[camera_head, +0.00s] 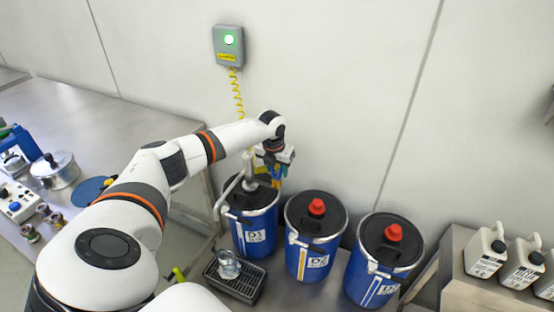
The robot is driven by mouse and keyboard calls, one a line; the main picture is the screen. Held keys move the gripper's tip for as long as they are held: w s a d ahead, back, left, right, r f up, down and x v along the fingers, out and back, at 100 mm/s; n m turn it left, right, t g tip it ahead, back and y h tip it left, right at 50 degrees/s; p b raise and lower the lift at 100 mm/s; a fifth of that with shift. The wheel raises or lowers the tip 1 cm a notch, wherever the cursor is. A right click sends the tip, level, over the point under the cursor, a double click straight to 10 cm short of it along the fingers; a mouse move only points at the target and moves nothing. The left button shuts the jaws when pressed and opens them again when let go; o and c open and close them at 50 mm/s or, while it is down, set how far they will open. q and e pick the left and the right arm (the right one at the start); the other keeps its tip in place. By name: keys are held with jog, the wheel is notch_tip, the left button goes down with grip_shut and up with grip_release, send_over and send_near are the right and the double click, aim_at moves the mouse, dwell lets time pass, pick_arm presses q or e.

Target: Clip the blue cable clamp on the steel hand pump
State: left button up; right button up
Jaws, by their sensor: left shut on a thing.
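The steel hand pump (248,168) stands upright on the lid of the left blue drum (262,228), marked D1, with its spout out to the left. My left gripper (275,168) is at the pump's upper right, close beside it, pointing down. It is shut on the blue cable clamp (277,173), which is small and partly hidden by the fingers. I cannot tell whether the clamp touches the pump. A coiled yellow cable (238,95) hangs from a grey wall box (229,46) with a green light and passes behind my arm. My right gripper is out of view.
Two more blue drums with red caps (317,207) (393,232) stand to the right. White jugs (486,250) stand at right. A steel bench (60,110) holds pots at left.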

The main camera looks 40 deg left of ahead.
pick_arm(q)
jog(key=o, duration=0.8)
jog(key=shift+o, duration=0.2)
jog(key=shift+r, duration=0.1)
notch_tip(320, 180, up, 12)
jog(key=s+b, duration=0.1)
jog(key=s, duration=0.1)
jog(key=shift+s+d, duration=0.15)
jog(key=shift+d, duration=0.15)
jog(key=shift+d+f, duration=0.1)
jog(key=shift+f, duration=0.15)
